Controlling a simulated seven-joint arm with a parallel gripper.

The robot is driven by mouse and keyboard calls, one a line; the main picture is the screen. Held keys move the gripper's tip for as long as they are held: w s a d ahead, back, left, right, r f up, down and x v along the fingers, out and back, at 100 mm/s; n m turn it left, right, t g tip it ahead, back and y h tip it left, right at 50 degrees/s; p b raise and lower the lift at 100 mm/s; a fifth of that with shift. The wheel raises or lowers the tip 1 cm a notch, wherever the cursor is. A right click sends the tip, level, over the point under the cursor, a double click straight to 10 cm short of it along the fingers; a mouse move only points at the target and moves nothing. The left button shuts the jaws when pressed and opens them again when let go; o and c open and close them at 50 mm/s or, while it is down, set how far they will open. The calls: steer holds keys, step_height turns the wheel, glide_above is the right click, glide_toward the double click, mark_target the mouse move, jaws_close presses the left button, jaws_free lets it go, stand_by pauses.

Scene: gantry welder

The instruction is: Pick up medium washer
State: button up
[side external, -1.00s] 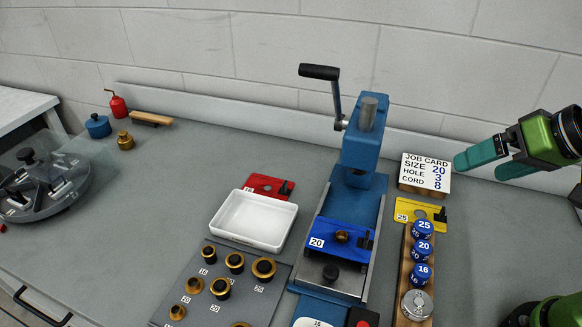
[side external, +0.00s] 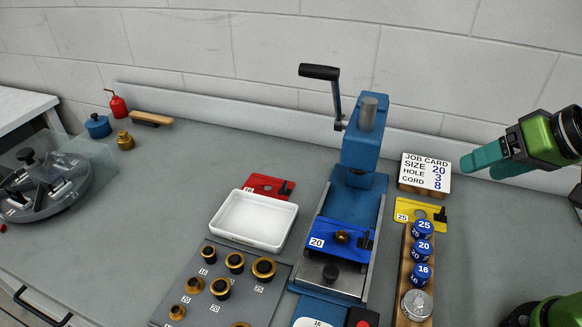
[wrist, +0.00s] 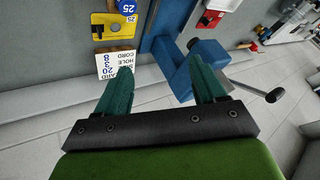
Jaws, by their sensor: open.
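Several brass-coloured rings and eyelet parts lie in rows on a grey labelled board (side external: 211,258) at the lower middle of the side view. A mid-sized flat brass ring (side external: 193,285) sits on it near a label that seems to read 20. I cannot tell for certain which part is the medium washer. The board's front edge is cut off by the frame. My gripper (side external: 482,162) is high at the right, far from the board, with teal fingers. In the wrist view my gripper (wrist: 160,86) is open, with nothing between its fingers.
A blue press (side external: 361,150) with a crank handle stands in the middle, holding a blue plate (side external: 325,232). A white tray (side external: 254,220) is left of it. Right are a job card (side external: 425,172), yellow plate (side external: 410,212) and wooden rack of blue-capped dies (side external: 422,250).

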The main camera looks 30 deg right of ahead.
steer(key=shift+c, duration=1.3)
